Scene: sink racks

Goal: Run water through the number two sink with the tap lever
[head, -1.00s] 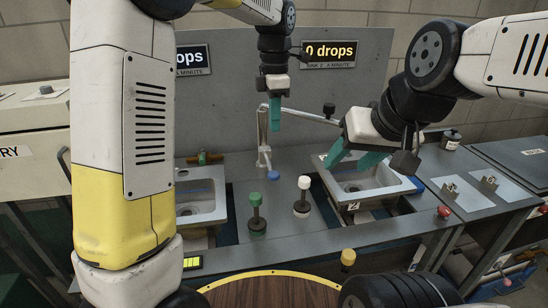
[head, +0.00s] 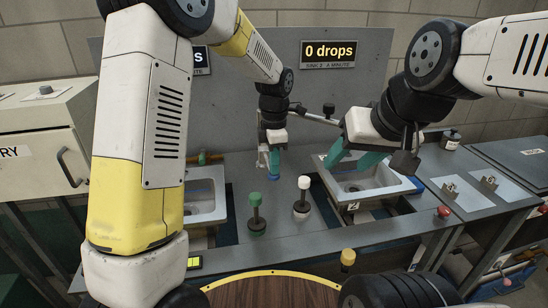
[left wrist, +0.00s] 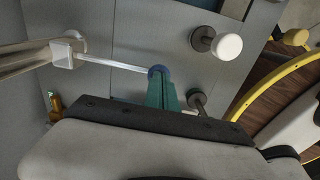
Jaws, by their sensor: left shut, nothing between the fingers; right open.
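The number two sink (head: 372,182) is the right-hand grey basin, with a "2" label on its front. The tap's spout (head: 316,118) reaches right toward it in the head view; my left arm hides the tap post. In the left wrist view, the tap lever (left wrist: 112,64) is a pale bar with a blue end knob (left wrist: 158,70). My left gripper (head: 273,171) is shut and empty, with its teal fingers at the blue knob; I cannot tell whether they touch. My right gripper (head: 355,160) is open and empty over the sink's left part.
A display (head: 328,52) for sink 2 reads "0 drops". A green-topped post (head: 256,213) and a white-topped post (head: 302,197) stand between the two sinks. The left sink (head: 203,193) is partly behind my left arm. A yellow knob (head: 347,258) stands at the front.

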